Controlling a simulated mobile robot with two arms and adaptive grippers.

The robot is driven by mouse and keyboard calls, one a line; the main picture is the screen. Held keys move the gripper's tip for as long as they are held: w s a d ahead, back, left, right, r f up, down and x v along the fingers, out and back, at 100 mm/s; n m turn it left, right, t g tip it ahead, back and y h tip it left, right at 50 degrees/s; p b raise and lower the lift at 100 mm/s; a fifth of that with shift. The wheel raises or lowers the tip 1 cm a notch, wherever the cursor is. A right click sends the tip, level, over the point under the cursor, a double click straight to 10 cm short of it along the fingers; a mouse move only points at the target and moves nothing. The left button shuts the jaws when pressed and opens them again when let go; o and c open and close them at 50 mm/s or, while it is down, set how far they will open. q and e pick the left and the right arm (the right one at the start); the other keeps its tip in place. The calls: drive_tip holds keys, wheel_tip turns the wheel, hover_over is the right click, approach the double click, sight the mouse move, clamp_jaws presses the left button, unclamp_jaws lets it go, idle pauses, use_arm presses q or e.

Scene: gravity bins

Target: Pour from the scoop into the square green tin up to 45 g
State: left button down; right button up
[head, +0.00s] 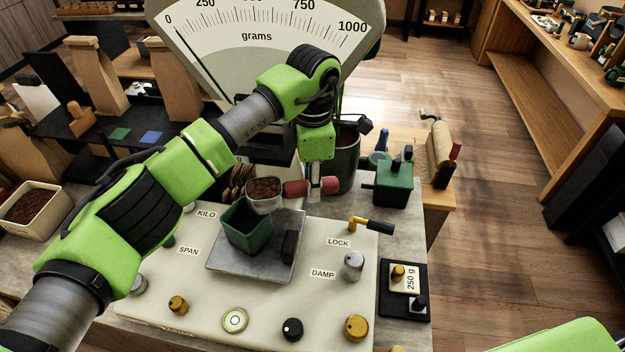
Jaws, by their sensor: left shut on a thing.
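The square green tin (246,231) stands open-topped on the metal scale pan (226,265). My left gripper (316,189) is shut on the dark red handle of the scoop (264,206). The scoop's bowl is filled with brown beans or grains and sits at the tin's back right rim, partly over its opening. I see no stream falling, and the tin's floor is hard to make out. The needle on the big grams dial (257,22) lies close to the 0 end. My right gripper is out of the picture.
A black block (290,246) stands on the pan's right side. A yellow lever (362,224) by LOCK and several knobs sit on the scale's top. A dark bucket (347,160) and a green box (394,185) are behind right. A bean-filled tray (30,206) is far left.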

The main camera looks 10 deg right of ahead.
use_arm(q)
drive_tip(key=shift+w+f, duration=0.1)
drive_tip(key=shift+f, duration=0.85)
drive_tip(key=shift+r+h+p, duration=0.5)
drive_tip(key=shift+r+p, duration=0.05)
drive_tip(key=shift+r, duration=0.2)
drive_tip(key=shift+a+r+h, duration=0.1)
drive_tip(key=shift+r+h, duration=0.2)
drive_tip(key=shift+h, duration=0.1)
drive_tip(key=shift+a+r+h+p, duration=0.3)
drive_tip(key=shift+r+h+p, duration=0.25)
drive_tip(key=shift+r+h, duration=0.2)
drive_tip(key=shift+r+h+p, duration=0.3)
drive_tip(key=shift+r+h, duration=0.35)
drive_tip(key=shift+r, duration=0.1)
drive_tip(key=shift+a+r+h, duration=0.4)
drive_tip(key=shift+r+h, duration=0.05)
drive_tip(key=shift+h, duration=0.25)
drive_tip(key=shift+a+r+h, duration=0.55)
drive_tip(key=shift+r+h, duration=0.05)
drive_tip(key=shift+h, duration=0.2)
drive_tip(key=shift+a+r+h, duration=0.35)
drive_tip(key=shift+r+h, duration=0.15)
drive_tip(key=shift+h, duration=0.1)
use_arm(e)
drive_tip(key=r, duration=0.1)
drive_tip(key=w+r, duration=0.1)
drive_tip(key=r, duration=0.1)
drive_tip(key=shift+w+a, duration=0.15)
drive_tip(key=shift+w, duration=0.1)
